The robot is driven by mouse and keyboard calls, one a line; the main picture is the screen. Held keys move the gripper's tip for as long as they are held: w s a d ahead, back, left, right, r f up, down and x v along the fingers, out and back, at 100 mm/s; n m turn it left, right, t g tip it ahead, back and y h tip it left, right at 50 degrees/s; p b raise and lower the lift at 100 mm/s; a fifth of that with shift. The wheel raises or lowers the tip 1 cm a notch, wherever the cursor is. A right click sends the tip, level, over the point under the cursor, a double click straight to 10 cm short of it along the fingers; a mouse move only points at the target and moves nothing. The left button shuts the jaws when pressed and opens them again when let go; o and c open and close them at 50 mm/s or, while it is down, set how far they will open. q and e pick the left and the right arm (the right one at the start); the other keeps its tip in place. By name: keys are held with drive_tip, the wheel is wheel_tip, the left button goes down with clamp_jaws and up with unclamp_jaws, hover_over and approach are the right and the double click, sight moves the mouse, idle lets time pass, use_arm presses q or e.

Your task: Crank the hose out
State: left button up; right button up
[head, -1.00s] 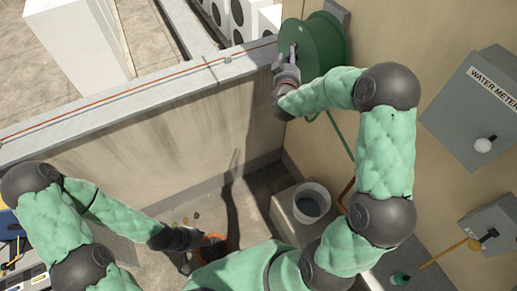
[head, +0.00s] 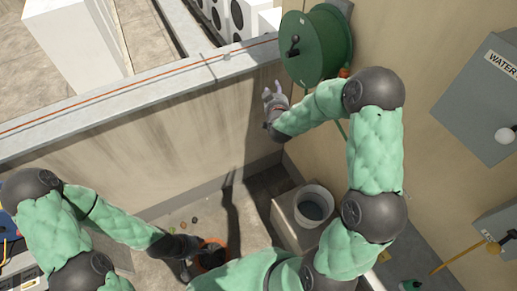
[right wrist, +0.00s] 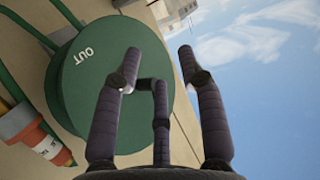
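The green hose reel (head: 322,45) is mounted on the tan wall at the top of the head view, with its black crank handle (head: 294,46) showing on its face. In the right wrist view the reel's round face (right wrist: 85,85) bears the white word OUT. My right gripper (head: 273,92) is open and empty, below and apart from the crank; its spread fingers (right wrist: 158,65) show in front of the reel in the right wrist view.
A parapet wall (head: 150,150) with a ledge runs along the left. A pale bucket (head: 314,204) stands on a block below the reel. A grey water meter box (head: 485,100) is on the right wall. An orange labelled object (right wrist: 40,135) hangs near the reel.

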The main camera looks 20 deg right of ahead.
drive_tip(key=s+a+f+g+y+b, duration=0.1)
drive_tip(key=s+a+f+b, duration=0.1)
drive_tip(key=f, duration=0.5)
drive_tip(key=s+a+f+g+y+b, duration=0.1)
drive_tip(key=a+f+b, duration=0.2)
drive_tip(key=f, duration=0.5)
drive_tip(key=s+a+f+g+y+b, duration=0.1)
drive_tip(key=s+a+f+y+b, duration=0.1)
drive_tip(key=f, duration=0.6)
drive_tip(key=shift+s+a+f+n+b, duration=0.15)
drive_tip(key=shift+s+a+n+b, duration=0.15)
drive_tip(key=shift+a+b, duration=0.6)
drive_tip(key=shift+d, duration=0.1)
